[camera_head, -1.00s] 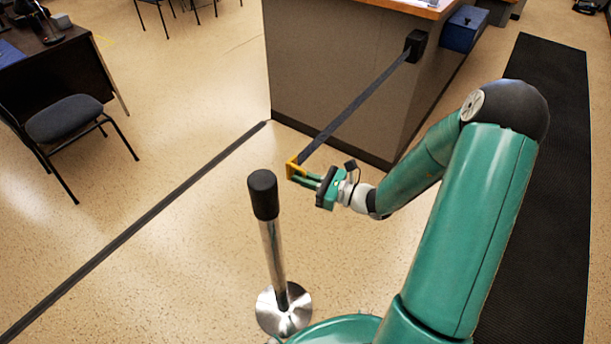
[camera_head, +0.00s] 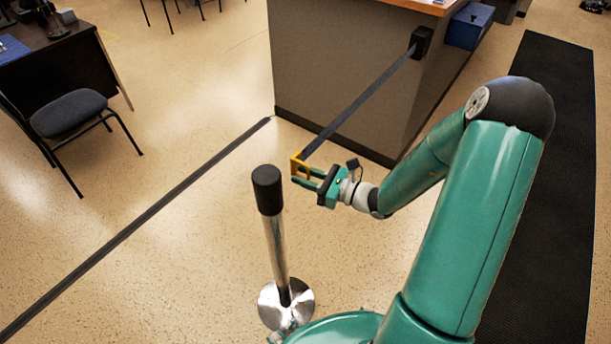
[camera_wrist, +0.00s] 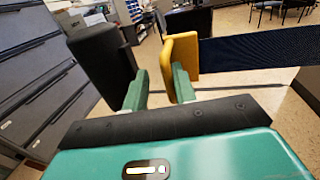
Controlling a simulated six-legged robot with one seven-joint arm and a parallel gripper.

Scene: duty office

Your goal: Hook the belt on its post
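The belt (camera_head: 357,107) is a dark strap running from a black wall unit (camera_head: 421,42) on the counter to a yellow end clip (camera_head: 297,166). The post (camera_head: 276,245) is a silver pole with a black top (camera_head: 267,190) on a round metal base. My gripper (camera_head: 308,178) is beside the clip, right of the post top. In the wrist view my gripper (camera_wrist: 160,90) has its fingers apart, with a gap between them. The clip (camera_wrist: 181,53) is at the right finger; whether they touch is unclear. The black post top (camera_wrist: 100,57) is left of the left finger, apart from the clip.
The counter (camera_head: 345,85) stands behind the belt. A chair (camera_head: 75,118) and a desk (camera_head: 60,70) are at the left. A dark strip (camera_head: 140,222) crosses the floor, and a black mat (camera_head: 545,180) lies at the right. The floor left of the post is clear.

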